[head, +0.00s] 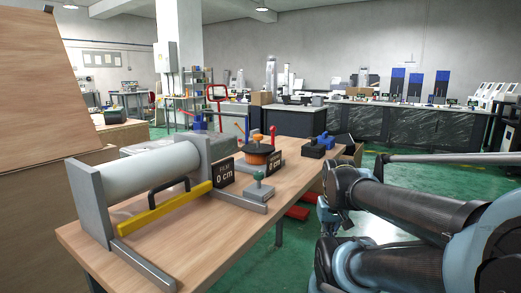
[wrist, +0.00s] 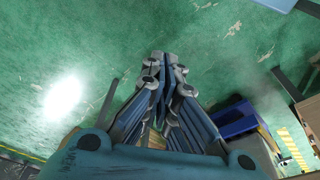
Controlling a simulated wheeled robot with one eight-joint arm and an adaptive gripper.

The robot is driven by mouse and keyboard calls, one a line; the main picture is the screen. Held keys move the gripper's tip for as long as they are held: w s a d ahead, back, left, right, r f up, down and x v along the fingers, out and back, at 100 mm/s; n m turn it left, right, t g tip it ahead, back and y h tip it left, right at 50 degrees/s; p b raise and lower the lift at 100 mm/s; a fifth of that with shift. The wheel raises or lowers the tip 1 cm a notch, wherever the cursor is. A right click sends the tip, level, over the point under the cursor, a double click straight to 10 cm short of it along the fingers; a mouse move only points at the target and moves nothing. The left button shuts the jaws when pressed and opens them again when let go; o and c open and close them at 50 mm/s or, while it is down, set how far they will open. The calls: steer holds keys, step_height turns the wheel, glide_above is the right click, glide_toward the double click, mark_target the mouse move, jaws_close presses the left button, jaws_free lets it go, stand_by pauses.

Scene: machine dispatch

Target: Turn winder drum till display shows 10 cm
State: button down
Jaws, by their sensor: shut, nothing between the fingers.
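The winder drum (head: 263,155), orange with a dark top and an upright orange-red knob, stands on the wooden table in the head view. A small black display (head: 274,164) beside it reads 0 cm. A second black display (head: 224,173), by the white film roll (head: 152,177), also reads 0 cm, with a word above that looks like FILM. My gripper (wrist: 167,60) is shut and empty over the green floor in the wrist view. It is away from the drum, off the table's right side.
The wooden table (head: 190,250) also holds a yellow bar (head: 165,208), a small green-topped device (head: 258,190) and a blue item (head: 318,146) at its far end. A blue bin (wrist: 235,120) is right of my gripper in the wrist view. Green floor (head: 400,175) is open beyond the table.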

steer(key=c, duration=2.2)
jaws_free()
steer(key=shift+s, duration=0.1)
steer(key=o, duration=1)
step_height(320, 180, up, 2)
steer(key=shift+s+a+r+n, duration=0.1)
steer(key=shift+r+n, duration=0.1)
steer(key=shift+n, duration=0.1)
steer(key=shift+c, duration=0.2)
steer(key=shift+o, duration=0.9)
steer(key=shift+w+a+r+n, duration=0.1)
steer(key=shift+w+r+n, duration=0.05)
steer(key=shift+w+r, duration=0.35)
steer(key=shift+w+a+r+n, duration=0.15)
steer(key=shift+w+r, duration=0.15)
steer(key=shift+r, duration=0.3)
step_height(320, 180, up, 39)
steer(key=n+g, duration=0.2)
steer(key=n, duration=1.7)
glide_above(258, 148)
steer(key=shift+n, duration=0.3)
steer(key=f, duration=1.2)
steer(key=w+f, duration=0.1)
steer(key=f, duration=0.4)
steer(key=shift+f, duration=0.4)
